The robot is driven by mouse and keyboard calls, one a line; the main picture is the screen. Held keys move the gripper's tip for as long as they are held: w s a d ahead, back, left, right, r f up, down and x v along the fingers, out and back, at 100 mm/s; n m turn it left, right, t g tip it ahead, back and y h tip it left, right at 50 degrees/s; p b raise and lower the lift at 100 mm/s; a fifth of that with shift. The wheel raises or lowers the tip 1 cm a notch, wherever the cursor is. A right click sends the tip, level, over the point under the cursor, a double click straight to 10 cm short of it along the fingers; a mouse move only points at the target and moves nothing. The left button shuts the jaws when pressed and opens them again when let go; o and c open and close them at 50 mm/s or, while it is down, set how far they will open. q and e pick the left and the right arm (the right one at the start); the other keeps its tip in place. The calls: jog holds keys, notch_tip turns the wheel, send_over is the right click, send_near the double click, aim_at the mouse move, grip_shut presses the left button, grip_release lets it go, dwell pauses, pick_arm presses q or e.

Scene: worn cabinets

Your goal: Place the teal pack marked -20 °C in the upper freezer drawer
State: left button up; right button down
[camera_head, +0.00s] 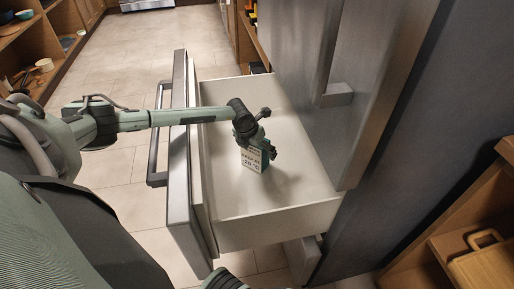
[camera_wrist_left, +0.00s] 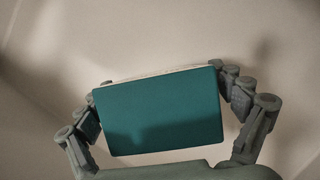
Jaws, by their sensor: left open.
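The teal pack (camera_head: 252,160), with a white label reading -20 °C, is inside the pulled-out white freezer drawer (camera_head: 240,233) and appears to stand upright on its floor. My left gripper (camera_head: 264,147) reaches over the drawer front and is at the top of the pack. In the left wrist view, the pack's plain teal face (camera_wrist_left: 160,112) lies between the two spread fingers of the left gripper. The fingers are open, close beside its two edges; light contact cannot be told. My right gripper is not in view.
The drawer's steel front (camera_head: 181,150) with its bar handle (camera_head: 157,135) stands left of the drawer box. The fridge door (camera_head: 350,80) rises at its right. The drawer floor around the pack is bare. Wooden shelves (camera_head: 465,235) stand at lower right.

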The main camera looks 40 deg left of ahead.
pick_arm(q)
jog(key=v, duration=1.2)
jog(key=shift+r, duration=0.1)
